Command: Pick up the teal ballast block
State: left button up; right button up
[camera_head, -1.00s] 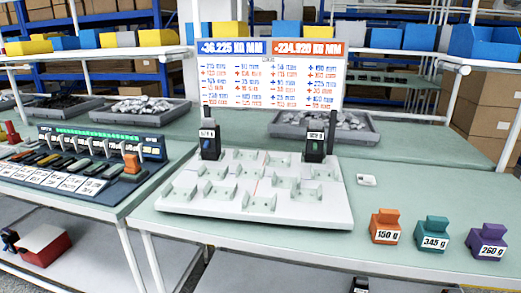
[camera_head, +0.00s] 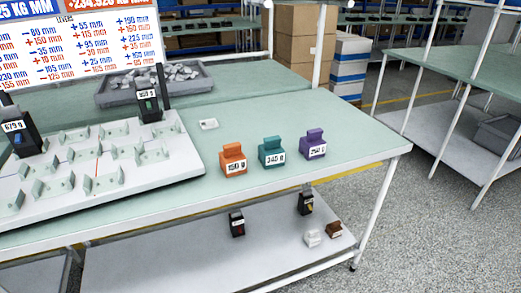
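The teal ballast block (camera_head: 271,152) stands upright on the green table top (camera_head: 300,115), right of centre. Its white label reads 345 g. An orange block (camera_head: 233,160) labelled 150 g stands close on its left. A purple block (camera_head: 313,145) stands on its right, with a label too small to read surely. Gaps show between the blocks. Neither of my grippers is in view.
A white fixture board (camera_head: 110,190) with several cradles and two black devices fills the table's left part. A small white item (camera_head: 208,124) lies behind the orange block. A grey tray (camera_head: 150,85) of metal parts is farther back. The table's right end is clear.

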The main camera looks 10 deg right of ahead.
aim_at(271, 153)
jog(key=u, duration=0.55)
jog(key=l+u, duration=0.45)
jog(key=u, duration=0.25)
jog(key=l+u, duration=0.35)
jog(key=k+l+u, duration=0.2)
jog(key=l, duration=0.15)
jog(key=k+l+u, duration=0.1)
jog(key=l+u, duration=0.15)
jog(key=l, duration=0.15)
